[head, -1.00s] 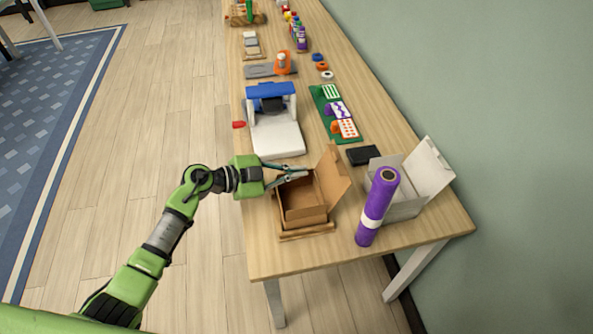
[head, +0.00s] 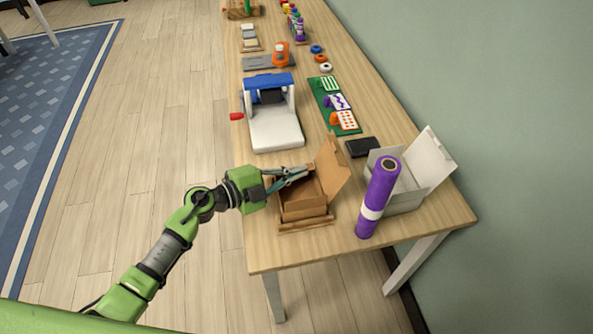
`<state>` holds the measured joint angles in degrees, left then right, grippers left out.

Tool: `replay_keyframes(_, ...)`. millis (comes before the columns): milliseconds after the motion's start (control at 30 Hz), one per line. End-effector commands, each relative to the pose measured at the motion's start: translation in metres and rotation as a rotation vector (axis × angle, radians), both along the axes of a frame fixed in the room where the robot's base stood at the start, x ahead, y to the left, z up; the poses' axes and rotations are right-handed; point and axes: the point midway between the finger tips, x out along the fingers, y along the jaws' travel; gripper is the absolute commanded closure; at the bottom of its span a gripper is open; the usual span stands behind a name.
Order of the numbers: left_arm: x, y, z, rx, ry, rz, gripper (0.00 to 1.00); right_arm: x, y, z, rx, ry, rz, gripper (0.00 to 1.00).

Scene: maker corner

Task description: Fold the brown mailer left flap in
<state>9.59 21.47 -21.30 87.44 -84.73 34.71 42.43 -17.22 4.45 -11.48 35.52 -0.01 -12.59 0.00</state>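The brown mailer (head: 304,210) is an open cardboard box near the front end of the table. Its lid (head: 332,170) stands up and leans out on the right. A narrow cardboard strip lies low along its front, and a thin edge shows along its left side. My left gripper (head: 301,173) is over the back left part of the mailer, fingers pointing right across its rim. The fingers cover that corner, so I cannot tell the left flap's exact angle or whether they touch it. Finger spread is unclear at this size. My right gripper is not in view.
A purple roll (head: 377,198) stands close to the right of the mailer, before an open white box (head: 405,190). A black block (head: 362,147) lies behind. A white and blue machine (head: 273,120) stands farther back. The table's front corner is clear.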

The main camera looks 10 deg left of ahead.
Motion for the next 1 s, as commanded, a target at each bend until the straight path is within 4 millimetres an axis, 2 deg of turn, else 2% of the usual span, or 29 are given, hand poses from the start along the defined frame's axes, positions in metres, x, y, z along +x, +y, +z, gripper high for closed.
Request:
replay_keyframes(33, 0.000, 0.000, 0.000, 0.000, 0.000, 0.001, 0.96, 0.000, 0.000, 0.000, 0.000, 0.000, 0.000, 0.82)
replay_keyframes(100, 0.000, 0.000, 0.000, 0.000, 0.001, 0.001, 0.82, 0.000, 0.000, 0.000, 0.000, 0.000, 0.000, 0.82)
replay_keyframes(400, 0.000, 0.000, 0.000, -0.001, 0.001, 0.000, 0.82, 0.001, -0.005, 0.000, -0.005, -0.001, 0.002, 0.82)
replay_keyframes(533, -0.004, 0.006, 0.000, 0.002, 0.002, 0.001, 0.82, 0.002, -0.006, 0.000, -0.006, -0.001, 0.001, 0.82)
replay_keyframes(1000, -0.059, 0.076, 0.017, 0.003, 0.004, 0.000, 0.82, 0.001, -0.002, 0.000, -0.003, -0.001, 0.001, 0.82)
